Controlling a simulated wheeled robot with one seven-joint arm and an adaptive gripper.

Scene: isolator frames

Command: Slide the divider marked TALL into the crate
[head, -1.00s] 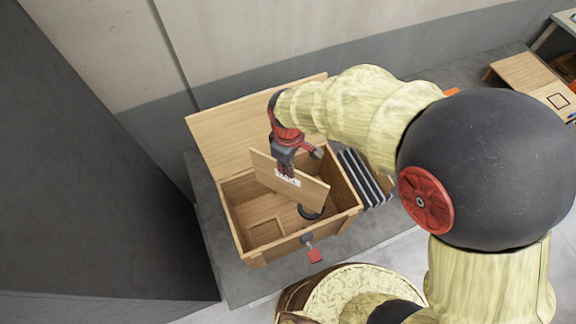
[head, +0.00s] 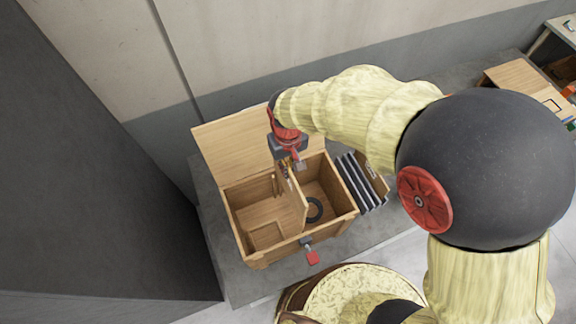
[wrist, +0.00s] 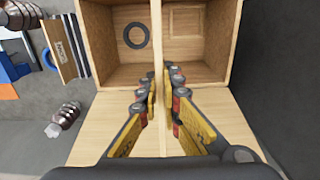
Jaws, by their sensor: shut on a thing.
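The wooden crate (head: 243,232) stands open, with its lid (head: 225,140) raised at the back. My gripper (head: 287,168) is above the crate's back part, shut on a thin wooden divider (head: 294,200). The divider runs front to back, standing roughly upright, its lower part between the crate walls. In the wrist view the fingers (wrist: 160,100) pinch the divider, seen edge-on (wrist: 157,45), with a half of the crate on each side. Its marking cannot be read now. Whether its edges sit in slots or its bottom touches the floor cannot be told.
A black ring (head: 314,209) lies on the crate floor right of the divider. A red-handled latch (head: 312,257) juts from the crate's front. Right of the crate stand several dark panels (head: 358,183) and a wooden panel (head: 376,178). A wall rises behind.

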